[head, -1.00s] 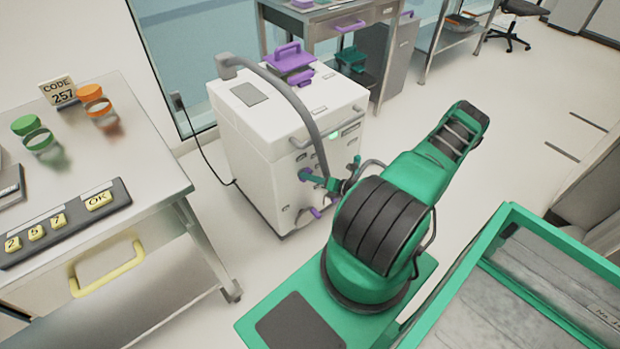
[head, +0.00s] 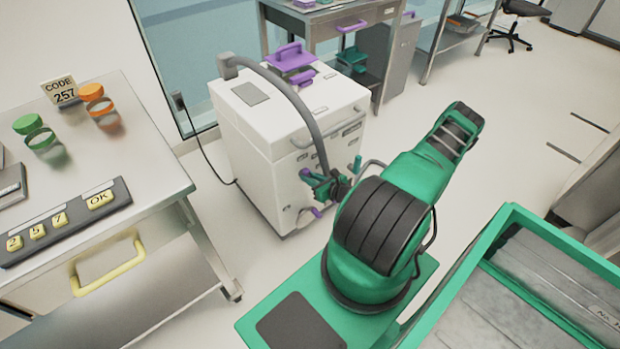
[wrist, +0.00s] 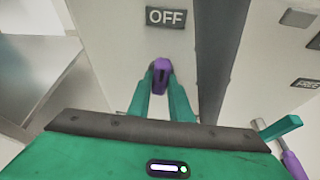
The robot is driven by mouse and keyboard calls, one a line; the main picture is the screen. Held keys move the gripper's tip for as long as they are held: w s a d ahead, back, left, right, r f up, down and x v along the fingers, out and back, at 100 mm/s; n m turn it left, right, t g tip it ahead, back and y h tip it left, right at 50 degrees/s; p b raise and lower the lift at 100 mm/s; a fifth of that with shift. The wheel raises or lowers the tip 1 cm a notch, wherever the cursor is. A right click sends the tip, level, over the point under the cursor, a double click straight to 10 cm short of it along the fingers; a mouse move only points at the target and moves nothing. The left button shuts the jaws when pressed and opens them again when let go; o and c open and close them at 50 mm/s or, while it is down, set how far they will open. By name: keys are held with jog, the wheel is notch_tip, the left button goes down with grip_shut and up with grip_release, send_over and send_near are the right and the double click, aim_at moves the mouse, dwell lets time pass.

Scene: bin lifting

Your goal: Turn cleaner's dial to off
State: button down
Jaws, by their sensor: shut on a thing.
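The cleaner (head: 245,130) is a white cabinet with a grey hose, standing in the middle of the head view. My gripper (head: 312,180) is at its front panel. In the wrist view, the purple dial (wrist: 161,74) sits between the two green fingertips of my gripper (wrist: 163,82), which are shut on it. An OFF label (wrist: 166,17) is on the panel straight above the dial in that view. The dial's long side lies roughly up and down there, in line with the label. In the head view my gripper mostly hides the dial.
A purple handle (head: 316,212) is low on the cleaner's front, and a green handle (head: 355,166) is right of my gripper. A partly cut-off label (wrist: 306,84) shows at the wrist view's right. A steel table (head: 150,150) stands left, a green-rimmed bin (head: 515,212) right.

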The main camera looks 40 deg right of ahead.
jog(key=shift+s+f+n+h, duration=0.1)
jog(key=shift+f+n+h, duration=0.15)
jog(key=shift+n+h, duration=0.05)
dwell(0.4)
jog(key=c, duration=1.6)
grip_release()
jog(key=shift+r, duration=0.1)
jog(key=v, duration=1)
jog(key=shift+s+r, duration=0.2)
jog(key=shift+s, duration=0.05)
